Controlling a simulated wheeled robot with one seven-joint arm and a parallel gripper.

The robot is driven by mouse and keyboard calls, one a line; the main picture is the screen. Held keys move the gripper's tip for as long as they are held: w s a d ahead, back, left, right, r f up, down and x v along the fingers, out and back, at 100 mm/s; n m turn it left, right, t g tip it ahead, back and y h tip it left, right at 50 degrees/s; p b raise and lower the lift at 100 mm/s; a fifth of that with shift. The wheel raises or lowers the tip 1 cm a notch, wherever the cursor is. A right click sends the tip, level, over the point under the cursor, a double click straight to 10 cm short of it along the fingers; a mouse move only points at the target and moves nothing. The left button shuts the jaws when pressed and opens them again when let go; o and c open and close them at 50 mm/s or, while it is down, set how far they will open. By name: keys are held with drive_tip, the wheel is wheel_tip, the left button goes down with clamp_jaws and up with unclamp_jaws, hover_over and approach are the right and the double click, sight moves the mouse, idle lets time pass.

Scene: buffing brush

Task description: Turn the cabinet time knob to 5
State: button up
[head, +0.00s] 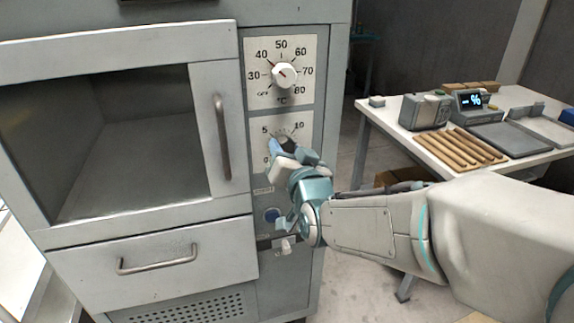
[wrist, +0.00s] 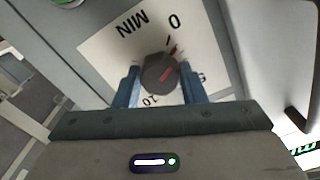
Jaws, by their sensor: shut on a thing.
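The time knob (wrist: 158,75) is a dark round knob with a red pointer line on a white dial plate (wrist: 108,47) marked MIN, 0, 5 and 10. My gripper (wrist: 159,83) is shut on the knob, one blue finger on each side. In the wrist view the red line slants toward the upper right, on the side between 0 and 5; its exact reading is unclear. In the head view my gripper (head: 284,149) covers most of the knob on the lower dial plate (head: 304,117) of the cabinet (head: 230,247).
A temperature knob (head: 285,75) sits above on its own dial. A blue button (head: 272,214) and a small light knob (head: 287,246) lie below. The cabinet door handle (head: 222,137) stands out at left. A table (head: 378,122) with equipment stands right.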

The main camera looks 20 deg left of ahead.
drive_tip(key=shift+m+b, duration=7)
drive_tip(key=shift+b, duration=1.75)
drive_tip(key=o, duration=1)
